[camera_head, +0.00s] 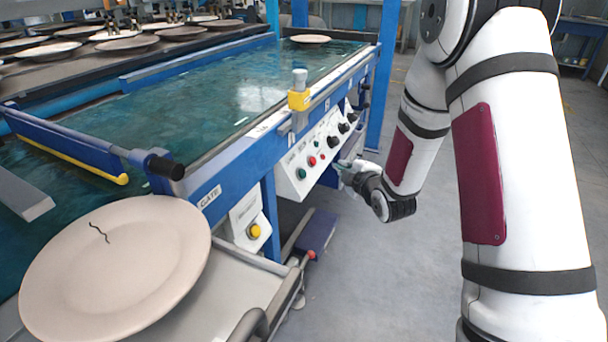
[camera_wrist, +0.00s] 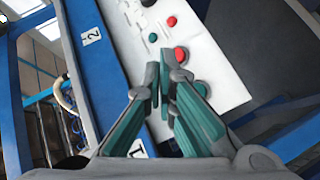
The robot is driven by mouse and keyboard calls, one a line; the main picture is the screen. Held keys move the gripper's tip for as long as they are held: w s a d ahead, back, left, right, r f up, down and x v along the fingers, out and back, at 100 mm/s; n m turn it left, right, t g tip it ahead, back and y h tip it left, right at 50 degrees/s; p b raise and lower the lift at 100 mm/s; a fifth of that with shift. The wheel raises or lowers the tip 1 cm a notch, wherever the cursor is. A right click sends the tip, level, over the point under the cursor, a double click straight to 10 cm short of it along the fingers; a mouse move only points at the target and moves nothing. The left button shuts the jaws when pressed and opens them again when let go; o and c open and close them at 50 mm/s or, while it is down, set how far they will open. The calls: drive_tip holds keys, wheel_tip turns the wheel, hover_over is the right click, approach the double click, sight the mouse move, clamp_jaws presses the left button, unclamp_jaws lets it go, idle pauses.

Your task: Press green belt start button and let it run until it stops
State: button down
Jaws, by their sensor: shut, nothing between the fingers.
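The white control panel (camera_head: 318,150) is on the side of the blue belt frame. Its larger green button (camera_head: 301,174) is at the lower left, beside a red button (camera_head: 311,161). In the wrist view the larger green button (camera_wrist: 200,88) is partly behind my gripper's right finger, with the large red button (camera_wrist: 181,55) just above it. A smaller green light or button (camera_wrist: 152,37) and a smaller red one (camera_wrist: 171,21) are farther up. My gripper (camera_wrist: 166,76) is shut and empty in front of the panel; contact cannot be told. It also shows in the head view (camera_head: 345,165). The green belt (camera_head: 225,95) carries one plate (camera_head: 310,39) at its far end.
A large plate (camera_head: 115,265) with a dark crack-like mark lies at the front left. Nearby are a GATE box with a yellow button (camera_head: 254,231) and a blue gate bar (camera_head: 75,145). Several plates stand on a back rack.

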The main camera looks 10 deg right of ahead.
drive_tip(key=w+a+f+b, duration=0.2)
drive_tip(key=w+a+f, duration=0.2)
drive_tip(key=a, duration=0.2)
drive_tip(key=shift+w+f, duration=0.15)
drive_tip(key=shift+f, duration=0.05)
drive_tip(key=shift+a+f+b, duration=0.1)
drive_tip(key=shift+a+b, duration=0.05)
drive_tip(key=shift+b, duration=0.35)
idle(1.1)
drive_tip(key=shift+w+a+f+b, duration=0.1)
drive_tip(key=shift+w+a+b, duration=0.1)
drive_tip(key=shift+b, duration=0.15)
drive_tip(key=shift+w+a+f+b, duration=0.2)
drive_tip(key=shift+w+a+b, duration=0.1)
drive_tip(key=shift+b, duration=0.1)
idle(0.8)
drive_tip(key=shift+s, duration=0.1)
drive_tip(key=shift+s+d+r, duration=0.45)
drive_tip(key=shift+d, duration=0.15)
drive_tip(key=shift+s+d+r, duration=0.65)
drive_tip(key=shift+d, duration=0.25)
drive_tip(key=shift+s+d+r, duration=0.6)
drive_tip(key=shift+d, duration=0.3)
